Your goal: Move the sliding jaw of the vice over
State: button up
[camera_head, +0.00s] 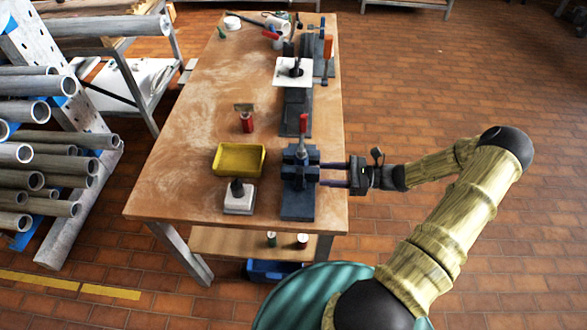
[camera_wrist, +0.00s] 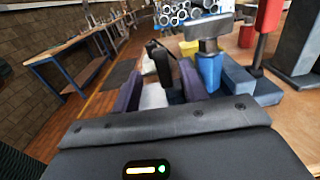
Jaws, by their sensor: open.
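The blue-grey vice (camera_head: 298,178) stands at the front right edge of the workbench, with upright blocks on a long flat base. In the wrist view its blue body (camera_wrist: 236,80) lies just right of the fingers. Which upright block is the sliding jaw I cannot tell for sure. My gripper (camera_head: 322,174) reaches in from the right, level with the vice, its two fingers spread and pointing at its right side. In the wrist view the gripper (camera_wrist: 158,90) is open. Whether a finger touches the vice is unclear.
A white block with a black handle (camera_head: 238,197) and a yellow tray (camera_head: 239,160) stand left of the vice. A red-handled tool (camera_head: 303,124) rises behind it. More fixtures line the bench's far right. Open floor lies right of the bench (camera_head: 180,190).

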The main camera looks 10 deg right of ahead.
jog(key=p, duration=0.3)
send_over(293, 185)
jog(key=shift+s, duration=0.1)
grip_shut()
